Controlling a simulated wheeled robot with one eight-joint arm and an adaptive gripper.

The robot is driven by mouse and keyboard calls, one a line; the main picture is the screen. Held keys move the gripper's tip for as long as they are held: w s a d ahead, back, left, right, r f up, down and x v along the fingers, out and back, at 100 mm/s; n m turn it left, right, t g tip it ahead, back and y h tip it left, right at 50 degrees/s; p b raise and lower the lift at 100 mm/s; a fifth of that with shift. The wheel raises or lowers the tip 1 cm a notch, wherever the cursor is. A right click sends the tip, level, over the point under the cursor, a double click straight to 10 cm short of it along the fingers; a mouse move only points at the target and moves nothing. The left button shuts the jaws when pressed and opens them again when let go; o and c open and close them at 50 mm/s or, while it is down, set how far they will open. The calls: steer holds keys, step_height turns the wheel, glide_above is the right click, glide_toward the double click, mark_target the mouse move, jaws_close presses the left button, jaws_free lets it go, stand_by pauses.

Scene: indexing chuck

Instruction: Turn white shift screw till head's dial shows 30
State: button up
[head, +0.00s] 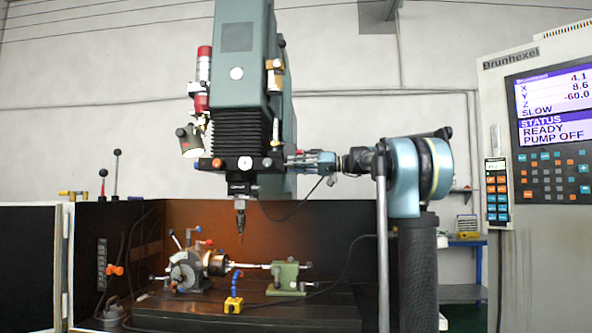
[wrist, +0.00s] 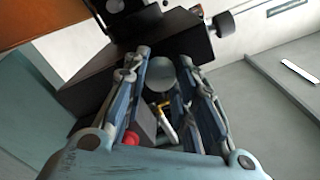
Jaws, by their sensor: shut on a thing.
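My gripper (head: 291,159) reaches from the right to the right side of the dark block on the machine's head (head: 232,120). In the wrist view, my gripper (wrist: 164,68) has its two fingers closed on a round, pale grey-white end, which I take to be the white shift screw (wrist: 160,76). The fingers hide the screw in the head view. A small white round face, perhaps the head's dial (head: 244,162), shows on the front of the dark block; its reading is too small to tell.
The spindle tool (head: 240,215) hangs below the head, above an indexing chuck (head: 190,268) and a green tailstock (head: 287,278). A blue coolant hose on a yellow base (head: 234,304) stands in front. A control panel (head: 550,130) is at the right.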

steer(key=shift+w+d+f+m+g, duration=0.1)
steer(key=shift+m+g, duration=0.05)
steer(key=shift+m, duration=4.5)
steer(key=shift+w+f+m+g, duration=0.1)
steer(key=shift+m+g, duration=0.05)
steer(key=shift+m, duration=4.5)
steer(key=o, duration=1.1)
steer(key=shift+w+f, duration=0.1)
steer(key=shift+c, duration=0.2)
